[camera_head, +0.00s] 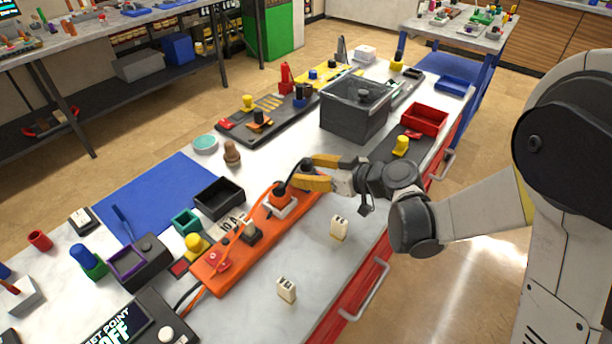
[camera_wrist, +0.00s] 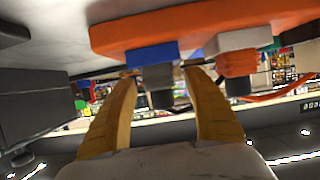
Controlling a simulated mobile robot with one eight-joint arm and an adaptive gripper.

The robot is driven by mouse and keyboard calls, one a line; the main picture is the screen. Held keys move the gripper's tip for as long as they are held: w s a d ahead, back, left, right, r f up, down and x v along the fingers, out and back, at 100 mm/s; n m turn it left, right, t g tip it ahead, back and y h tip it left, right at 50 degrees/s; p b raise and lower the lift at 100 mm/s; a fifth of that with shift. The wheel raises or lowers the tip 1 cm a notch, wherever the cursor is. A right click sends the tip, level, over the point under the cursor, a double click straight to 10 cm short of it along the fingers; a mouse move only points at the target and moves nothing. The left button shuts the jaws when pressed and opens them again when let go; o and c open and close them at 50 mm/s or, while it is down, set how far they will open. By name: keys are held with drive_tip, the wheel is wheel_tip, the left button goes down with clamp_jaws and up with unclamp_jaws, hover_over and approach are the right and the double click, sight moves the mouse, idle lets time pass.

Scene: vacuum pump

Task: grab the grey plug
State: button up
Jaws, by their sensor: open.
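The orange board (camera_head: 235,245) lies lengthwise on the bench and shows upside down across the top of the wrist view (camera_wrist: 200,22). In the wrist view a dark grey plug (camera_wrist: 160,98) sits on a blue block (camera_wrist: 142,55) on that board. My gripper (camera_head: 298,172) is at the far end of the board, its yellow fingers apart. In the wrist view the open fingers (camera_wrist: 160,76) stand on either side of the grey plug, with gaps visible. In the head view my gripper largely hides this plug. An orange plug (camera_wrist: 237,64) on a white block sits beside it.
A yellow knob (camera_head: 195,243) and a red piece (camera_head: 218,262) are on or near the board. Two small cream blocks, one nearer (camera_head: 286,290) and one farther (camera_head: 338,229), stand right of it. A large dark bin (camera_head: 350,122) stands behind my gripper.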

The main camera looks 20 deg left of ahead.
drive_tip(key=shift+w+a+f, duration=0.1)
drive_tip(key=shift+a, duration=0.1)
drive_tip(key=shift+c, duration=0.7)
drive_tip(key=c, duration=1.1)
drive_tip(key=shift+c, duration=0.2)
